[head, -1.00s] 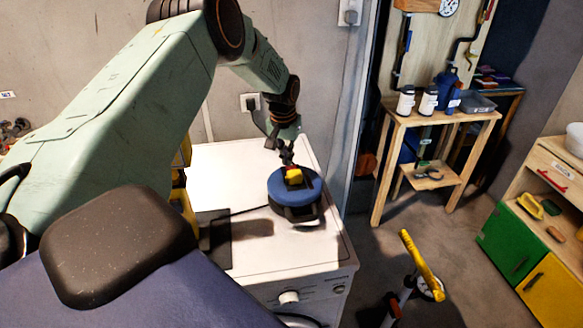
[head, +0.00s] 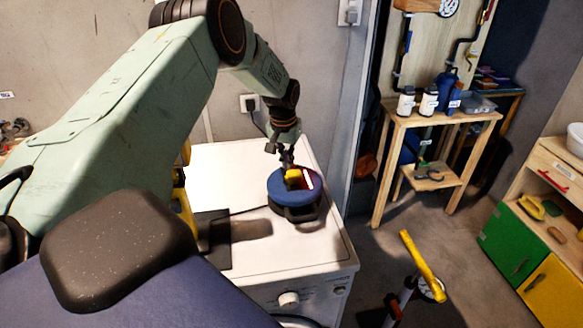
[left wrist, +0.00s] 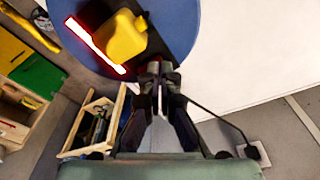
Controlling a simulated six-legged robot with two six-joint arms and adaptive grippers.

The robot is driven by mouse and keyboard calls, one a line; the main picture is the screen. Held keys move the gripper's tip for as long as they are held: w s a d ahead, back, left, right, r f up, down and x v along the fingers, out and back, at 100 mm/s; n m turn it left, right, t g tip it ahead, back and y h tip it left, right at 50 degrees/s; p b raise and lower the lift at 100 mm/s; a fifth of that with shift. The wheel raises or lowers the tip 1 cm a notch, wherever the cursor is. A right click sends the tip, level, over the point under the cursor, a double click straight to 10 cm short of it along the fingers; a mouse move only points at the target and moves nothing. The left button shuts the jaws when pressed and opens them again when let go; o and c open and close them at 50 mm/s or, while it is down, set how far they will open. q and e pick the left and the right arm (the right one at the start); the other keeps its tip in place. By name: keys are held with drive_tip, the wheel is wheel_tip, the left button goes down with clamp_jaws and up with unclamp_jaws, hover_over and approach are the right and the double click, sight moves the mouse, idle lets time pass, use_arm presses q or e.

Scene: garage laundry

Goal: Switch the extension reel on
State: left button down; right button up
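The extension reel (head: 288,193) is a round blue drum with a dark base, standing on the white washing machine (head: 315,245). A yellow switch (head: 293,176) sits on its top, beside a red strip (head: 308,179) that glows brightly. In the left wrist view, the blue reel (left wrist: 182,22), yellow switch (left wrist: 122,38) and glowing strip (left wrist: 95,45) fill the upper left. My left gripper (head: 287,158) points down at the switch. Its fingertips (left wrist: 160,70) are together, empty, very close to the switch; I cannot tell whether they touch it. My right gripper is not in view.
A wall socket (head: 249,103) with a plug and cable is behind the machine. A wooden stand (head: 440,112) with bottles is at the right, a yellow-handled pump (head: 422,262) on the floor in front. Clear machine top surrounds the reel.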

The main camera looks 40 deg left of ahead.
use_arm(q)
wheel_tip(320, 180, up, 7)
drive_tip(key=p, duration=0.6)
idle(0.4)
idle(0.3)
drive_tip(key=shift+s, duration=0.1)
